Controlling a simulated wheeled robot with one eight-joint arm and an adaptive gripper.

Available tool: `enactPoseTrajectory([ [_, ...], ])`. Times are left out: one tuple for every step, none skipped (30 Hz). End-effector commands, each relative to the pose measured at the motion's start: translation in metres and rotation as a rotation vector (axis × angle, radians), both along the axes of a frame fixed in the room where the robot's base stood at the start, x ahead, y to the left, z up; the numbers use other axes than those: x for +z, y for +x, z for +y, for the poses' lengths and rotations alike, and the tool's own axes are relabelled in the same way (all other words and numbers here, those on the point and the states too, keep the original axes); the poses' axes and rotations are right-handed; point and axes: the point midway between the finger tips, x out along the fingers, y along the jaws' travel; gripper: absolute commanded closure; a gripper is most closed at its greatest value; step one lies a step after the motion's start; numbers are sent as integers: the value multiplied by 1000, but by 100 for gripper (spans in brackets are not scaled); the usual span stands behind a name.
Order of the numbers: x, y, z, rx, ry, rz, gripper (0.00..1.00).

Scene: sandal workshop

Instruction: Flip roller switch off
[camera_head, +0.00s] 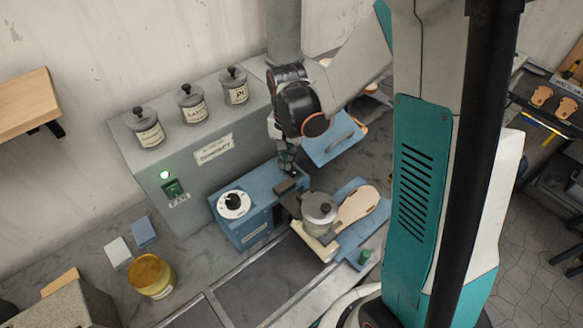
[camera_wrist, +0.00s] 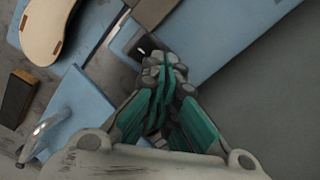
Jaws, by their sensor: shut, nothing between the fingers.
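The blue roller machine (camera_head: 250,222) stands on the bench against the grey cabinet, with a white dial with a black knob (camera_head: 234,204) on its top. My gripper (camera_head: 287,166) is shut and empty, pointing down at the rear right end of the machine's top. In the wrist view my gripper (camera_wrist: 163,66) has its teal fingers together beside a dark switch plate (camera_wrist: 126,42) with a small white mark on the blue surface. The fingers partly cover this plate, so I cannot tell the switch position or whether they touch it.
The grey cabinet (camera_head: 215,135) carries several lidded jars and a lit green lamp (camera_head: 164,175) above a green switch (camera_head: 173,188). A steel pot (camera_head: 319,211) and a sandal sole (camera_head: 357,205) sit right of the machine. An amber jar (camera_head: 151,276) stands front left.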

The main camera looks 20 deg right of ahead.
Motion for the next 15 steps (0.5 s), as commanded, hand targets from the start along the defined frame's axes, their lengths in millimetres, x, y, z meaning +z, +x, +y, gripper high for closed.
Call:
enactPoseTrajectory([
  [6,0,0,0,0,0,100],
  [8,0,0,0,0,0,100],
  [11,0,0,0,0,0,100],
  [13,0,0,0,0,0,100],
  [15,0,0,0,0,0,100],
  [18,0,0,0,0,0,100],
  [21,0,0,0,0,0,100],
  [23,0,0,0,0,0,100],
  [26,0,0,0,0,0,100],
  [28,0,0,0,0,0,100],
  [30,0,0,0,0,0,100],
  [33,0,0,0,0,0,100],
  [35,0,0,0,0,0,100],
  [37,0,0,0,0,0,100],
  [40,0,0,0,0,0,100],
])
